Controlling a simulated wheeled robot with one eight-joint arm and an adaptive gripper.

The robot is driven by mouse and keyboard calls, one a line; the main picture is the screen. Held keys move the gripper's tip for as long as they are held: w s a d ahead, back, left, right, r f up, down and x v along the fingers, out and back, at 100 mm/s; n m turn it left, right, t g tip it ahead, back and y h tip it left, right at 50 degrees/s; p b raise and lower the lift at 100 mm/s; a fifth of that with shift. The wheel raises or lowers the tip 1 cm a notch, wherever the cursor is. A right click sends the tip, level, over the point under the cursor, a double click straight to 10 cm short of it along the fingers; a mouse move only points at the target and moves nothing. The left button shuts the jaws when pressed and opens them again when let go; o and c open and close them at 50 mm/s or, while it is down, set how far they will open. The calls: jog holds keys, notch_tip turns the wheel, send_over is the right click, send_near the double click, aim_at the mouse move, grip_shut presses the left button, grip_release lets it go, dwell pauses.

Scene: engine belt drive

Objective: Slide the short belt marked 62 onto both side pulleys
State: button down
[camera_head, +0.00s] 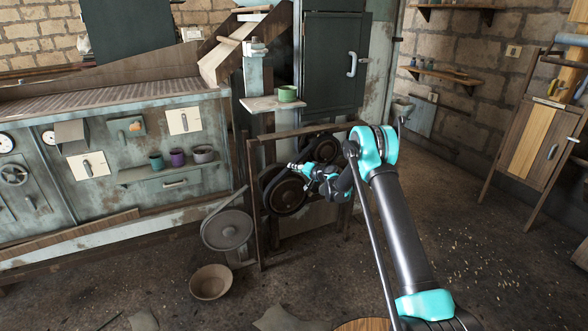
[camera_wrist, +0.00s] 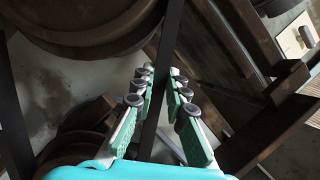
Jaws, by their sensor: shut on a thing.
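My gripper (camera_head: 294,166) reaches left into the wooden frame of the belt drive. In the wrist view, my gripper (camera_wrist: 160,75) has its turquoise, grey-tipped fingers closed on a dark flat belt (camera_wrist: 171,35), which runs up and down between them. No mark can be read on this belt. A large dark pulley (camera_head: 287,194) stands behind the gripper, and a smaller one (camera_head: 322,148) sits above right of it. In the wrist view, a large pulley (camera_wrist: 85,30) fills the upper left, with another round part (camera_wrist: 80,135) below it. I cannot tell whether the belt touches a pulley.
A wooden frame (camera_head: 256,215) surrounds the drive. A grey disc (camera_head: 227,230) stands left of it, with a brown bowl (camera_head: 210,282) on the floor. A green cup (camera_head: 287,93) stands on a small shelf above. Dark beams (camera_wrist: 245,40) stand close on the right in the wrist view.

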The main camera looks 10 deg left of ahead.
jog(key=c, duration=1.5)
grip_release()
jog(key=shift+o, duration=0.2)
jog(key=s+f+v, duration=0.1)
jog(key=v, duration=0.9)
jog(key=s+a+f+v, duration=0.1)
jog(key=v, duration=1)
jog(key=shift+s, duration=0.45)
jog(key=shift+a, duration=0.15)
